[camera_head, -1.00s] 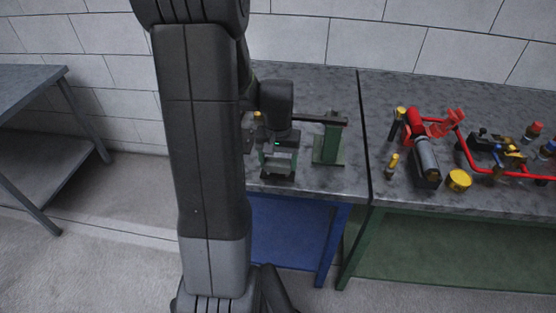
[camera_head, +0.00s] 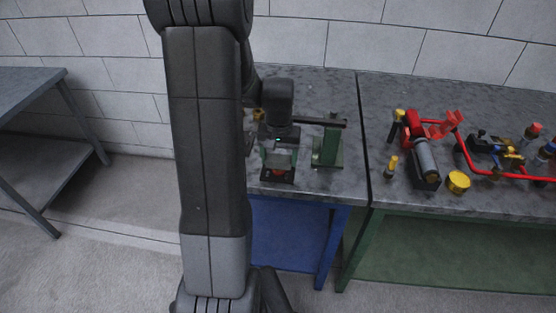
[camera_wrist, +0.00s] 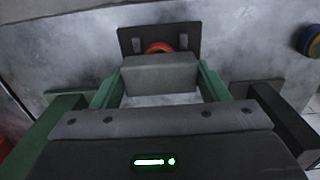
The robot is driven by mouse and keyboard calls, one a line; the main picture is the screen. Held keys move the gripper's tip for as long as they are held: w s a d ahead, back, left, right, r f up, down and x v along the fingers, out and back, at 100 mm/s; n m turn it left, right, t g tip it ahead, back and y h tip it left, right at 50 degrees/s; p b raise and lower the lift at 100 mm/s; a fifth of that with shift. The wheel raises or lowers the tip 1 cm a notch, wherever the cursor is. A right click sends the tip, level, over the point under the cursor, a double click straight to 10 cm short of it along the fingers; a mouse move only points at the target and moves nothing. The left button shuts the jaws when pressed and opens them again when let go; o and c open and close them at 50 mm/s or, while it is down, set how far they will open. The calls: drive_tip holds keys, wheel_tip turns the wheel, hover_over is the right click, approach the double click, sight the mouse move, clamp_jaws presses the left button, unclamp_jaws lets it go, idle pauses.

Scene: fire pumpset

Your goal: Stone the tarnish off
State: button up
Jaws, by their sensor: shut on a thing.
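My gripper (camera_wrist: 160,86) is shut on a grey rectangular stone block (camera_wrist: 160,74), which spans between its two green fingers in the wrist view. Just beyond the block lies a small dark plate (camera_wrist: 129,41) with an orange-red round part (camera_wrist: 158,47), partly hidden by the block. I cannot tell whether the block touches that part. In the head view my gripper (camera_head: 279,157) is low over the grey bench top, and the red part (camera_head: 280,174) shows on the dark plate just in front of it. No tarnish can be made out.
The right bench holds a red cylinder-and-pipe assembly (camera_head: 424,150), a yellow cap (camera_head: 459,182) and several small parts.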

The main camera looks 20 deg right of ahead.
drive_tip(key=shift+w+d+r, duration=0.25)
drive_tip(key=shift+w+d, duration=0.15)
drive_tip(key=shift+w, duration=0.35)
drive_tip(key=shift+f, duration=0.1)
drive_tip(key=shift+s, duration=0.1)
drive_tip(key=shift+s+a+f, duration=0.3)
drive_tip(key=shift+s+a, duration=0.1)
drive_tip(key=shift+s, duration=0.25)
drive_tip(key=shift+s+a+f+b, duration=0.1)
drive_tip(key=shift+s+a+b, duration=0.15)
drive_tip(key=shift+s+a, duration=0.35)
drive_tip(key=shift+s+a+f+b, duration=0.1)
drive_tip(key=shift+s+a+b, duration=0.15)
drive_tip(key=shift+s, duration=0.5)
drive_tip(key=shift+c, duration=0.3)
drive_tip(key=shift+r, duration=0.1)
wheel_tip(320, 180, up, 6)
drive_tip(key=p, duration=0.4)
drive_tip(key=shift+p, duration=0.3)
drive_tip(key=shift+w, duration=0.1)
